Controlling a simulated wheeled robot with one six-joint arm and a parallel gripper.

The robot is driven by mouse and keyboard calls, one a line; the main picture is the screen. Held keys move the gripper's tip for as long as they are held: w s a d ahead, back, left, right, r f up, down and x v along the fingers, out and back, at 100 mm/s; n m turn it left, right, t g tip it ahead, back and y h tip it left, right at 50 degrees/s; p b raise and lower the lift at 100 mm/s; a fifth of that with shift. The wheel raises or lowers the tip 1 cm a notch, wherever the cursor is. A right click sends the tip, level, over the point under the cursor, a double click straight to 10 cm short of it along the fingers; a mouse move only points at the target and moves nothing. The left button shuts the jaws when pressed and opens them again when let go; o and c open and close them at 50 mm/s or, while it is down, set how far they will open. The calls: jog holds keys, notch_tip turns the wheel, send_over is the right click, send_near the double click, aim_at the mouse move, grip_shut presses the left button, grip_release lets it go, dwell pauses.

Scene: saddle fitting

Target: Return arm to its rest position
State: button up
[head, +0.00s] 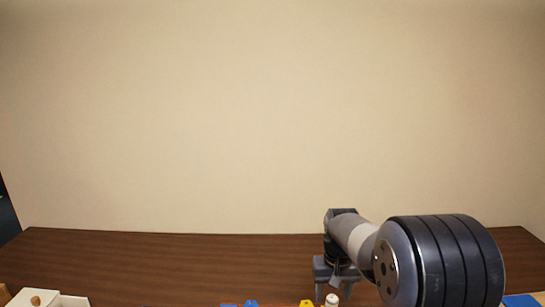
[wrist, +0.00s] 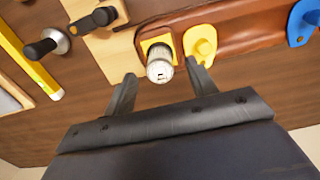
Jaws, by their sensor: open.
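My gripper (wrist: 159,67) is open in the wrist view, with its two dark fingers apart. A silvery cylinder with a pale round end (wrist: 160,68) shows between the fingertips, with no visible contact; its depth relative to them is unclear. A yellow piece (wrist: 154,44) sits around or behind the cylinder. In the head view my arm (head: 354,234) reaches over the table at the right. A small white-topped object (head: 332,299) stands just below the dark end of the arm, at the lower picture edge.
The wrist view shows a brown leather-like piece (wrist: 245,28), a yellow tab (wrist: 200,44), a blue tab (wrist: 303,24), black-knobbed tools (wrist: 42,49) and a yellow bar (wrist: 27,62). In the head view, a white box (head: 35,298) is at lower left; the back of the brown table (head: 160,255) is clear.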

aim_at(333, 298)
jog(key=shift+f+p, duration=0.35)
jog(key=shift+f, duration=1.25)
jog(key=shift+f, duration=0.1)
